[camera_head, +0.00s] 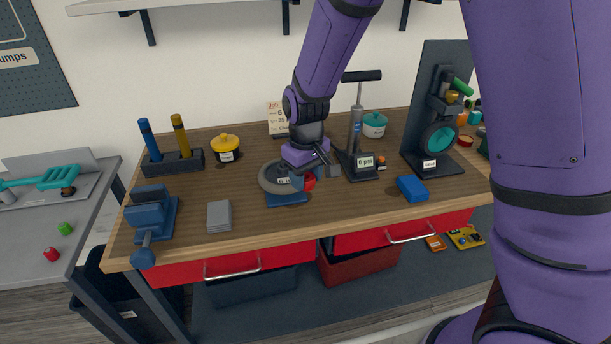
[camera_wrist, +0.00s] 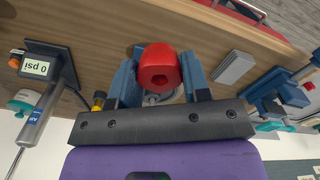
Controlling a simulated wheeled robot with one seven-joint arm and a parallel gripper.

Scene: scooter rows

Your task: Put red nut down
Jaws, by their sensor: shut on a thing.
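The red nut (camera_head: 309,183) is between the fingers of my gripper (camera_head: 314,175), over the front middle of the workbench. In the head view my wrist and a finger partly cover the nut. I cannot tell whether the nut touches the bench or what stands beside it.
A grey round wheel (camera_head: 270,178) on a blue base (camera_head: 286,198) stands just left of my gripper. A pump with a gauge (camera_head: 365,162) stands to the right, and a blue block (camera_head: 412,188) lies further right. Grey plates (camera_head: 219,216) and a blue vise (camera_head: 150,214) are left. Bare wood lies along the front.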

